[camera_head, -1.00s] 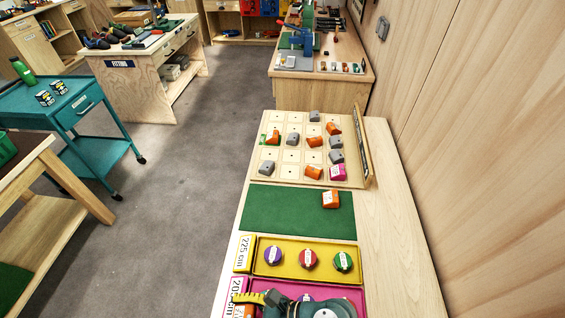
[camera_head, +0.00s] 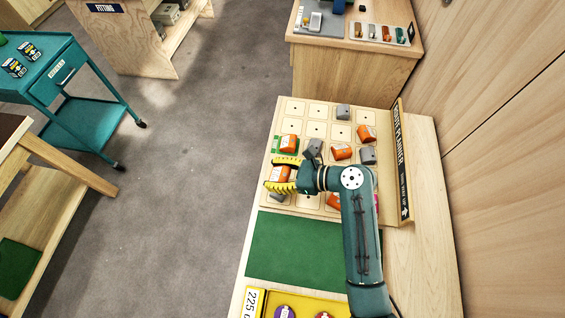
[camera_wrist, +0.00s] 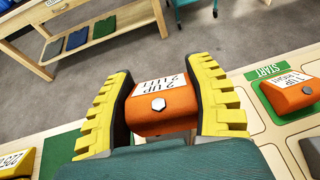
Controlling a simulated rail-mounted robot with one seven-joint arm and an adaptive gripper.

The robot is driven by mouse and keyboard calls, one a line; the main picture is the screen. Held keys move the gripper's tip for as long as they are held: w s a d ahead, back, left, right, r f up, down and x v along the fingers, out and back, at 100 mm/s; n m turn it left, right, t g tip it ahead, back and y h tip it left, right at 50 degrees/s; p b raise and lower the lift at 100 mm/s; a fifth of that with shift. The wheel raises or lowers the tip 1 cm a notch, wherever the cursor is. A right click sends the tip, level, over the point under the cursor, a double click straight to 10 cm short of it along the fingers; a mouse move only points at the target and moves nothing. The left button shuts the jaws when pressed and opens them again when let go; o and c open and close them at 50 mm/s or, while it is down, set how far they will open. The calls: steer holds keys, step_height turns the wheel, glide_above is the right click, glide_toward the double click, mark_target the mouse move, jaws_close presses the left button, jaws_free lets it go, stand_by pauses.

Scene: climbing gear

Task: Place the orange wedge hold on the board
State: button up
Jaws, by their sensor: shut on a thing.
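My gripper (camera_head: 284,176) has yellow ribbed fingers and is shut on an orange wedge hold (camera_wrist: 166,110). The fingers clasp it from two opposite sides. Its white label reads "2 UP 2 LEFT", and a bolt head shows on its face. In the head view the gripper is over the left part of the pale wooden board (camera_head: 318,130), which has square cells. The height of the held wedge above the board is hard to judge. Another orange wedge (camera_wrist: 292,93) sits at the green START mark (camera_wrist: 268,71), right of the fingers in the wrist view.
Other orange and grey holds, such as a grey one (camera_head: 343,111), occupy several cells. My arm hides part of the board's near side. A raised sign (camera_head: 401,165) stands along the right edge. The green mat (camera_head: 290,245) in front shows no hold.

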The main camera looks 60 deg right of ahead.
steer(key=s+d+r+m+h, duration=0.25)
steer(key=s+d, duration=0.25)
steer(key=d, duration=0.5)
steer(key=shift+m+t+h, duration=0.3)
steer(key=shift+m+h, duration=0.05)
steer(key=shift+h, duration=0.2)
steer(key=f, duration=0.2)
steer(key=f+b, duration=0.1)
steer(key=f, duration=0.3)
steer(key=shift+s+d, duration=0.2)
steer(key=shift+d, duration=0.15)
step_height(320, 180, down, 4)
steer(key=shift+f+b, duration=0.15)
steer(key=shift+b, duration=0.85)
steer(key=o, duration=0.9)
steer(key=shift+f, duration=0.1)
